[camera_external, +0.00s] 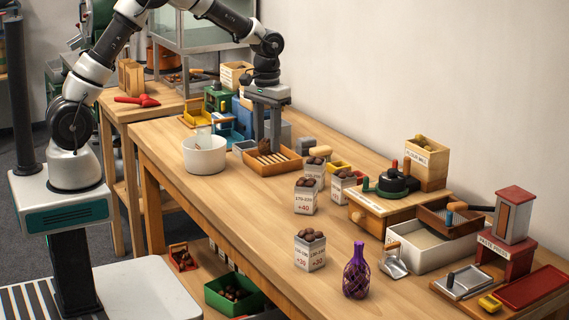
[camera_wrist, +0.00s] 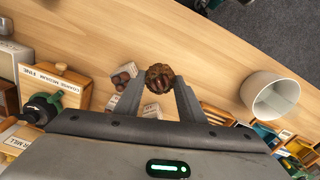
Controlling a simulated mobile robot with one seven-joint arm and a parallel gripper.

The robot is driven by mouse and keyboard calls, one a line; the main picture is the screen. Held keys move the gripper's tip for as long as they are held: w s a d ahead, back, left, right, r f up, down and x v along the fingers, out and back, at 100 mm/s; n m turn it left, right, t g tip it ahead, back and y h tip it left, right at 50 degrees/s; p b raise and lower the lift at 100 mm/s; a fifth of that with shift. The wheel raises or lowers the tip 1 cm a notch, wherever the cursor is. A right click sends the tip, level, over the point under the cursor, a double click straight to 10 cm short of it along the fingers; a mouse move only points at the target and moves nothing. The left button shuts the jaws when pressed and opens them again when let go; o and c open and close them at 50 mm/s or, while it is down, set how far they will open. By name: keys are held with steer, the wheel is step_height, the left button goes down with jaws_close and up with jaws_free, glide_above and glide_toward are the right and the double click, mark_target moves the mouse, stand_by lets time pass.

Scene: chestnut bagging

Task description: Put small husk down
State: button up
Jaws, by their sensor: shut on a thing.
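The small husk (camera_external: 265,147) is brown and rough, and it also shows in the wrist view (camera_wrist: 160,76). My gripper (camera_external: 264,140) points down and is shut on the husk, which sits between the two fingertips (camera_wrist: 160,84) in the wrist view. In the external view the husk appears at the back part of an orange-brown wooden tray with slats (camera_external: 283,167). I cannot tell whether the husk touches the tray or hangs just above it. In the wrist view the tray (camera_wrist: 218,114) is partly hidden behind my gripper's finger.
A white pot (camera_external: 205,158) stands left of the tray. Labelled boxes of chestnuts (camera_external: 305,200) stand to the right. A purple net bag (camera_external: 356,275) is at the front. The table's front left is clear.

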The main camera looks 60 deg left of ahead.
steer(key=w+a+n+b, duration=0.3)
steer(key=a+n, duration=0.7)
steer(key=a, duration=1.8)
steer(key=s+a+n, duration=0.4)
steer(key=s+a, duration=0.1)
steer(key=a, duration=0.7)
steer(key=s+a+n, duration=0.4)
steer(key=s+a, duration=0.2)
steer(key=a, duration=0.6)
step_height(320, 180, down, 11)
steer(key=shift+s, duration=0.1)
steer(key=shift+f+p, duration=0.3)
steer(key=shift+f, duration=1.8)
